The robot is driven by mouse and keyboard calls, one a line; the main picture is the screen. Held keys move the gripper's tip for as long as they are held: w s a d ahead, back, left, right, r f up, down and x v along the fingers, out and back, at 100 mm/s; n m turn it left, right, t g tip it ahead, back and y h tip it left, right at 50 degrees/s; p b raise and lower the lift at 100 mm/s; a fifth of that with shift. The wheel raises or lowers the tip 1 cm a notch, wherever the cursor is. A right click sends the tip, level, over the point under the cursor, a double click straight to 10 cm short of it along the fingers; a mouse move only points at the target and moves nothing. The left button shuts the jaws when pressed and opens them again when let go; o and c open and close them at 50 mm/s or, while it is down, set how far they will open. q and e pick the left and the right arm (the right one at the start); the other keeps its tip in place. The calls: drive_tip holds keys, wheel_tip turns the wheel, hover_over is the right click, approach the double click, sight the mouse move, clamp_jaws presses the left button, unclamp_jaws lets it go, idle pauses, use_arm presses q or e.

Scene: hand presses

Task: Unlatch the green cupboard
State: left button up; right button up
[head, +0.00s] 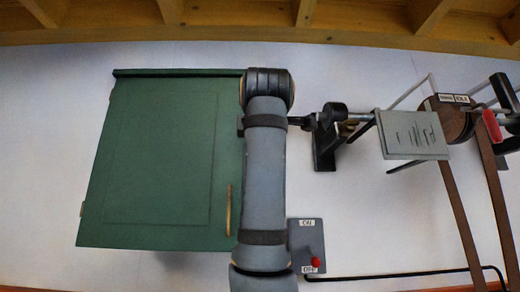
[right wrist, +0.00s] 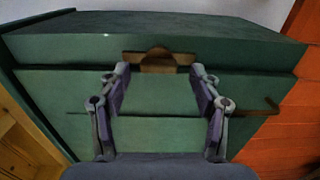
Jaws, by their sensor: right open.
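The green cupboard (head: 160,160) is at the left in the head view, with its door shut. A thin brass handle (head: 228,210) stands upright near the door's right edge. In the right wrist view the green cupboard (right wrist: 160,95) fills most of the picture. A brown latch piece (right wrist: 158,62) with a rounded middle sits on it near the top. My right gripper (right wrist: 160,74) is open, its fingertips apart on either side just below the latch piece. I cannot tell whether they touch the cupboard. My own arm hides the cupboard's right edge in the head view. My left gripper is not in view.
A grey switch box (head: 305,243) with a red knob is at the lower right of the cupboard. A grey plate (head: 412,134), a black bracket (head: 325,150) and brown straps (head: 462,210) lie farther right. Wooden beams (head: 240,35) run along the top.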

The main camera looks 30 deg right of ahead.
drive_tip(key=v, duration=1)
drive_tip(key=shift+s+a, duration=0.2)
